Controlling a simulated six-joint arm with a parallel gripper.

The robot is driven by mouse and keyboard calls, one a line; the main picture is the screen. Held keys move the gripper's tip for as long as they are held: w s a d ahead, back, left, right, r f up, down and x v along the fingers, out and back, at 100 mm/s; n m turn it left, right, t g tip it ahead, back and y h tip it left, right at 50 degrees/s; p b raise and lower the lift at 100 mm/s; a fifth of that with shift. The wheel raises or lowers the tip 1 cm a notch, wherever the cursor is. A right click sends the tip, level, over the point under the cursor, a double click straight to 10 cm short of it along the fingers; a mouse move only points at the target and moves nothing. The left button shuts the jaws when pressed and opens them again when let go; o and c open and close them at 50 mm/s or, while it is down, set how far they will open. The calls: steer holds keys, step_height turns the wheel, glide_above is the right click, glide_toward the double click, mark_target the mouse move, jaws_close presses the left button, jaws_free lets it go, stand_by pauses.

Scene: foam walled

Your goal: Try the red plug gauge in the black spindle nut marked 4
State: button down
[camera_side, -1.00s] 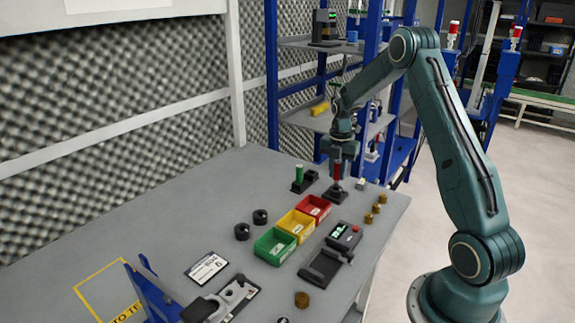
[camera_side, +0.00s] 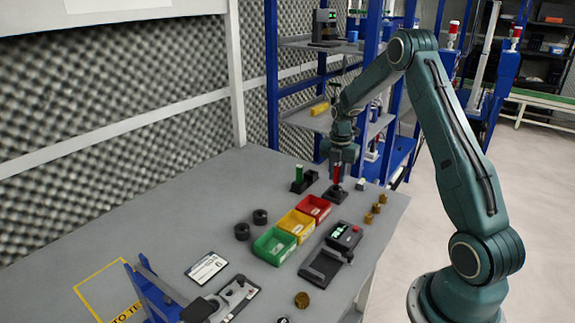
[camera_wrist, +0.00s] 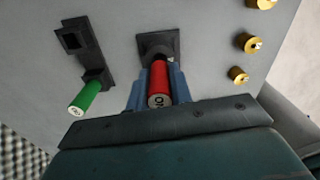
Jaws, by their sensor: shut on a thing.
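My gripper (camera_side: 337,172) is shut on the red plug gauge (camera_wrist: 159,84), with a blue finger on each side of it in the wrist view. The red gauge also shows in the side view (camera_side: 336,175), held upright just over or in a black square holder (camera_side: 335,195). In the wrist view the holder (camera_wrist: 158,44) lies right at the gauge's far end; I cannot tell whether the gauge is still seated in it. Two black nuts (camera_side: 242,231) (camera_side: 260,216) lie on the table left of the bins. Their marks are too small to read.
A green plug gauge (camera_wrist: 84,97) stands in a black holder beside the red one. Green (camera_side: 275,246), yellow (camera_side: 297,225) and red (camera_side: 315,207) bins stand in a row. Several brass parts (camera_side: 376,208) lie to the right. A black device (camera_side: 344,236) stands right of the bins.

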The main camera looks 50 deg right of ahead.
mark_target(337, 165)
steer(key=shift+f, duration=0.9)
stand_by(0.8)
steer(key=shift+r, duration=0.85)
steer(key=shift+r, duration=0.7)
steer(key=shift+r, duration=0.35)
steer(key=shift+r, duration=0.35)
steer(key=shift+r, duration=0.7)
steer(key=shift+r, duration=0.35)
steer(key=shift+w, duration=0.15)
